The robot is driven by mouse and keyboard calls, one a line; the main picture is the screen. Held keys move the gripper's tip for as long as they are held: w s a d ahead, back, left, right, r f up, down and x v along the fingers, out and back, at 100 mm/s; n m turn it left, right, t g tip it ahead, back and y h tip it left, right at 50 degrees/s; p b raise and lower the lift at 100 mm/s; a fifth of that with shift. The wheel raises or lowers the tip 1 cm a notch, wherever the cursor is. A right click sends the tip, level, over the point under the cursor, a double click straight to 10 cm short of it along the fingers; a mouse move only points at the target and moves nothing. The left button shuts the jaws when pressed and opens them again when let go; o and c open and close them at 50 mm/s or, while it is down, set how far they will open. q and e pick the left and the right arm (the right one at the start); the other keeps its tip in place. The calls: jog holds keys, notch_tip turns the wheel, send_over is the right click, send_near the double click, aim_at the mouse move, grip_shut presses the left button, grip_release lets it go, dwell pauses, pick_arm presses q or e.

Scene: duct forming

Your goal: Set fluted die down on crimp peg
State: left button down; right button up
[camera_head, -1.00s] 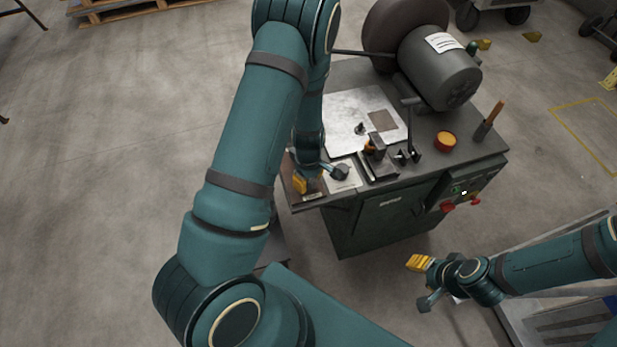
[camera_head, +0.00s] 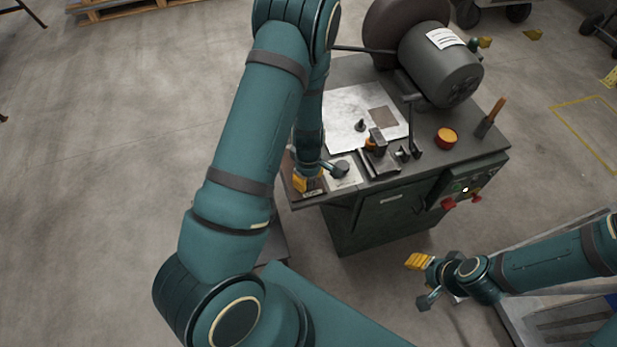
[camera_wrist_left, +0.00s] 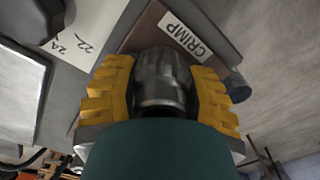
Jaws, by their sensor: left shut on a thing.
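My left gripper (camera_wrist_left: 164,92) is shut on the fluted die (camera_wrist_left: 163,75), a dark shiny metal piece with ridged sides, seen between the yellow fingers in the left wrist view. The die is over or on the brown plate (camera_wrist_left: 143,34) beside its white CRIMP label (camera_wrist_left: 187,38). The crimp peg is hidden, so I cannot tell whether the die touches it. In the head view the left gripper (camera_head: 301,183) is at the bench's front left corner. My right gripper (camera_head: 419,262) is off the bench at lower right; its finger opening is unclear.
A white marked plate (camera_head: 345,180) lies right of the brown plate, with a dark round piece (camera_head: 340,168) there. The bench (camera_head: 440,160) also bears a metal sheet (camera_head: 345,112), a clamp-like fixture (camera_head: 380,160), an orange round item (camera_head: 446,138) and a motor (camera_head: 440,75).

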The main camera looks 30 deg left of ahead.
pick_arm(q)
jog(key=shift+f, duration=0.2)
jog(key=shift+c, duration=2)
grip_release()
jog(key=shift+r, duration=0.1)
notch_tip(320, 180, up, 12)
jog(key=shift+s+d+f, duration=0.1)
jog(key=shift+s+f, duration=0.05)
jog(key=shift+f, duration=0.2)
jog(key=s+d+f+m+h, duration=0.1)
jog(key=s+d+f+m, duration=0.2)
jog(key=d+m, duration=0.1)
jog(key=s+d+f+m+t+h, duration=0.1)
jog(key=s+d+f+m, duration=0.2)
jog(key=d, duration=0.4)
jog(key=s+d+f+m+t+h, duration=0.1)
jog(key=s+d+f+m+h, duration=0.1)
jog(key=d+f+m, duration=0.2)
jog(key=d+m+b, duration=0.1)
jog(key=d+m, duration=0.1)
jog(key=m, duration=0.1)
jog(key=shift+s+f, duration=0.35)
jog(key=shift+s, duration=0.05)
